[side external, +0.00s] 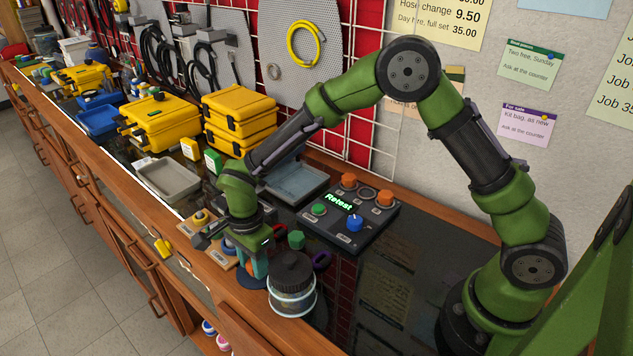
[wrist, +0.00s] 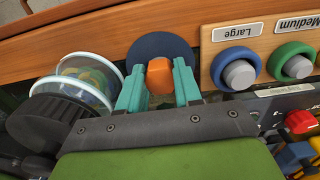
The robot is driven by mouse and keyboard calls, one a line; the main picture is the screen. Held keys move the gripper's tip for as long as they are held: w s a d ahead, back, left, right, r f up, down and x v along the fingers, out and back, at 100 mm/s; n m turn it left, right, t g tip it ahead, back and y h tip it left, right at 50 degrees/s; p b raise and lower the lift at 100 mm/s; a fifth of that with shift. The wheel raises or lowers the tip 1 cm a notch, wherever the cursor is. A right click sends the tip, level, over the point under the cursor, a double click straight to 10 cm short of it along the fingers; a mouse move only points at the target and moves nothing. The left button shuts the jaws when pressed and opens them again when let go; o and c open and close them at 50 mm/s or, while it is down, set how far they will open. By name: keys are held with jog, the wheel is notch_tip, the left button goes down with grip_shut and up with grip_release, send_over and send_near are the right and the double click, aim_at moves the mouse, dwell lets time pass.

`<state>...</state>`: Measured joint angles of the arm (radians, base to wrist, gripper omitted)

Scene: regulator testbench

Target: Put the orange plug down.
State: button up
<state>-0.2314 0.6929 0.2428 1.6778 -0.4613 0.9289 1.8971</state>
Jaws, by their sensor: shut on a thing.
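My gripper (wrist: 160,88) is shut on the orange plug (wrist: 160,77), which sits between its two teal fingers in the wrist view. A round dark blue pad (wrist: 150,42) lies on the bench just beyond and under the plug. I cannot tell whether the plug touches the pad. In the side view my gripper (side external: 258,266) points down over the pad (side external: 243,279), close to the bench's front edge; the plug is mostly hidden there.
A black-lidded clear jar (side external: 291,290) stands close beside my gripper. A wooden ring board (wrist: 262,40) with labelled pegs is on the other side. The "Retest" panel (side external: 343,237), a green plug (side external: 296,239) and a grey tray (side external: 167,178) are nearby.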

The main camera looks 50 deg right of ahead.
jog(key=o, duration=1)
jog(key=shift+f, duration=0.1)
jog(key=s+d+r+n+t, duration=0.1)
jog(key=s+d+r+n, duration=0.15)
jog(key=r, duration=0.65)
jog(key=s+d+r+n+t, duration=0.1)
jog(key=d+r, duration=0.2)
jog(key=r, duration=0.7)
jog(key=s+d+r+n+t+y, duration=0.1)
jog(key=s+d+r+n+t, duration=0.1)
jog(key=s+d+n, duration=0.2)
jog(key=s+d+r+n+t+y, duration=0.1)
jog(key=s+d+n, duration=0.4)
jog(key=s, duration=0.5)
jog(key=shift+s+d+r+n+t, duration=0.25)
jog(key=shift+s+r+n+t, duration=0.1)
jog(key=shift+r+n+t, duration=0.6)
jog(key=shift+f, duration=0.1)
